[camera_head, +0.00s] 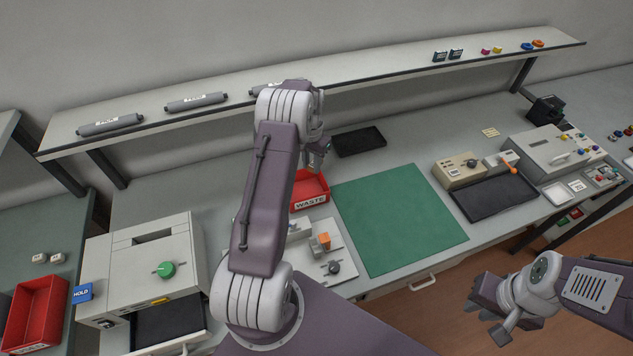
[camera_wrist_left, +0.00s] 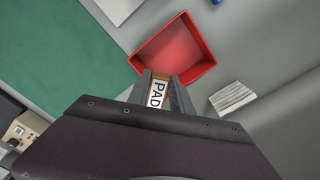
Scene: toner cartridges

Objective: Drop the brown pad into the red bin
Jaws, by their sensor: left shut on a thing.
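The brown pad (camera_wrist_left: 157,93), with a white label reading PAD, is between the fingers of my left gripper (camera_wrist_left: 162,90) in the left wrist view. The gripper is shut on it, and only its labelled face and a brown edge show. The red bin (camera_head: 325,186), marked WASTE, stands on the bench in the head view. It also shows in the left wrist view (camera_wrist_left: 205,70), with the pad and fingertips overlapping its near edge. In the head view my left gripper (camera_head: 318,155) is above the bin's back part, and the pad cannot be made out. My right gripper (camera_head: 487,312) hangs over the floor at lower right.
A green mat (camera_head: 395,215) lies right of the bin, and a black tray (camera_head: 358,141) lies behind it. A light fixture plate (camera_head: 335,255) is in front. Another red bin (camera_head: 35,312) stands at far left. A shelf (camera_head: 350,68) runs along the back.

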